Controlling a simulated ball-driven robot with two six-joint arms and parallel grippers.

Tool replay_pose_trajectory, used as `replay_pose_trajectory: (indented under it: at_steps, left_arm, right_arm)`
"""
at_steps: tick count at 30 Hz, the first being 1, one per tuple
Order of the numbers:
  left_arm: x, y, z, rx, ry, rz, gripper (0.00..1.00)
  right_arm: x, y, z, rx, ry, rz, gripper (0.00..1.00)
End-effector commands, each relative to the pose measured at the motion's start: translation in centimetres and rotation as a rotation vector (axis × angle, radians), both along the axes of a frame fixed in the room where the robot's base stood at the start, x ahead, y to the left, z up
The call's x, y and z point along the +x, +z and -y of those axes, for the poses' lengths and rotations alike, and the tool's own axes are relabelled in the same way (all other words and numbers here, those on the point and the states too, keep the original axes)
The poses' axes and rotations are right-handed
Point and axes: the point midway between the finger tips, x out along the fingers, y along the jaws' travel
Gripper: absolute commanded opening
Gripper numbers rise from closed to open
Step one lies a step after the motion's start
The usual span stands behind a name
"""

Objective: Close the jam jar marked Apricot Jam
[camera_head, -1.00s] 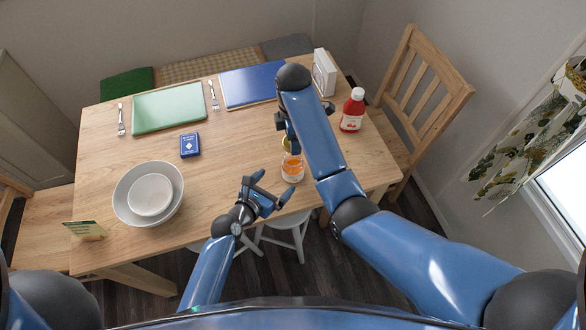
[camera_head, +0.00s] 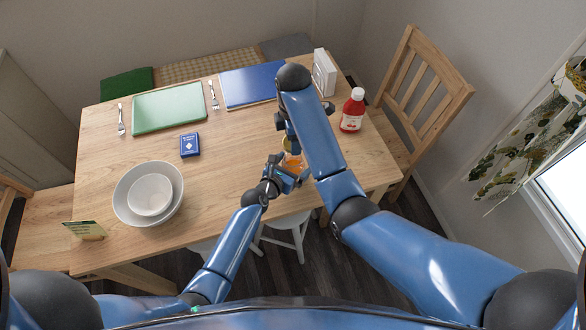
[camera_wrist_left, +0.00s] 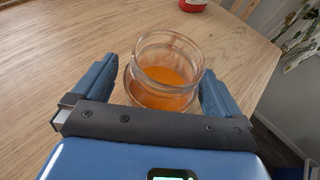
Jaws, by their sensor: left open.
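The jam jar (camera_head: 295,163) is clear glass with orange jam and stands near the table's front right edge. In the left wrist view the jar (camera_wrist_left: 168,75) shows an open glass rim with no lid on it; no label can be read. My left gripper (camera_head: 287,174) is open, its fingers (camera_wrist_left: 160,88) on either side of the jar. My right gripper (camera_head: 286,126) is above and behind the jar, mostly hidden by its own arm. A small yellowish thing (camera_head: 287,144) shows just below it; I cannot tell whether it is a lid or whether it is held.
A red bottle (camera_head: 353,110) and a white box (camera_head: 324,73) stand at the right. Nested bowls (camera_head: 121,205), a small card (camera_head: 86,230), a blue box (camera_head: 190,145) and green (camera_head: 170,107) and blue (camera_head: 250,84) boards lie left and back. The table's middle is clear.

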Motion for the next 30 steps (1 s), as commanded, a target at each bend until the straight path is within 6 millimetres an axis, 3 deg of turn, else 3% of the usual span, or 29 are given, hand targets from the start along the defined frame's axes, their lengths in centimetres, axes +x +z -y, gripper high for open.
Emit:
replay_pose_trajectory:
  at_steps: [10,24,30]
  left_arm:
    - [0.09,-0.06,0.08,0.001,0.000,0.000,0.98]
    - [0.07,-0.07,0.06,0.001,0.000,-0.001,0.26]
    - [0.07,-0.08,0.05,0.001,0.000,-0.001,0.24]
  right_arm:
    - [0.00,0.00,0.00,0.000,0.000,0.000,0.35]
    - [0.00,0.00,0.00,0.000,0.000,0.000,0.35]
    - [-0.05,-0.83,0.01,-0.002,0.000,-0.003,0.35]
